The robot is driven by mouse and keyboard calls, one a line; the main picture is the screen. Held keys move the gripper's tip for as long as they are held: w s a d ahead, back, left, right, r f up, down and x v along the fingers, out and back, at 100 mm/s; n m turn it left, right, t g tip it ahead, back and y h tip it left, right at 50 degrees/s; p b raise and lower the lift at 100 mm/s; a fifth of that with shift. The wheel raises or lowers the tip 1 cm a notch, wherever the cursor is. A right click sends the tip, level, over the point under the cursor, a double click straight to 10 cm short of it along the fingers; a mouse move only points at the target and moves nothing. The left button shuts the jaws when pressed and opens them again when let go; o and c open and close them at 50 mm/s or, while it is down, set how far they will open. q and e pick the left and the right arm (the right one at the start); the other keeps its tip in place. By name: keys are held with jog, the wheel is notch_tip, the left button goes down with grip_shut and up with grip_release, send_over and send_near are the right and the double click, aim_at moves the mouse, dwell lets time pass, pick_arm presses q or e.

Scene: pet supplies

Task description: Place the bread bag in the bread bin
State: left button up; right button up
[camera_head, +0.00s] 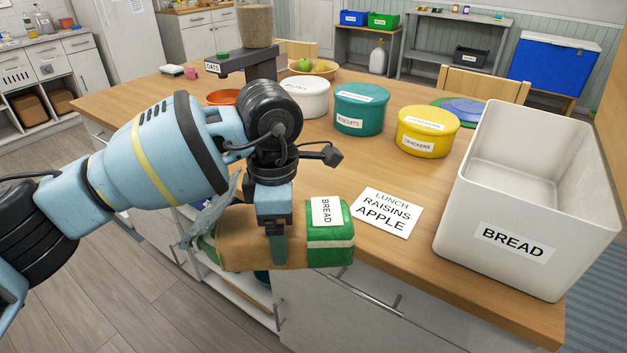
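The bread bag (330,237) is brown with green ends and a white BREAD label. One finger shows in front of the bag; the other is hidden. The bread bin (450,225) is a large white open-topped box with a BREAD label, standing on the table at the right. It looks empty inside. My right gripper is not in view.
A white card reading LUNCH, RAISINS, APPLE (388,213) lies between bag and bin. Behind it stand a yellow crackers tub (428,132), a teal biscuits tub (358,108) and a white tub (304,97). A fruit bowl (318,69) is further back.

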aim_at(229, 250)
pick_arm(q)
jog(key=s+a+f+m, duration=0.1)
jog(key=a+m, duration=0.1)
jog(key=m, duration=0.1)
jog(key=s+a+m, duration=0.1)
jog(key=a+m, duration=0.2)
jog(key=s+a+f+m, duration=0.1)
jog(key=a+m, duration=0.2)
jog(key=shift+s+f, duration=0.1)
jog(key=shift+f, duration=0.25)
jog(key=s+a+f+m, duration=0.2)
jog(key=s+a+m, duration=0.1)
jog(key=a+m, duration=0.5)
jog(key=shift+s+f+m, duration=0.35)
jog(key=shift+s+m, duration=0.05)
jog(key=shift+m, duration=0.5)
jog(key=shift+w, duration=0.1)
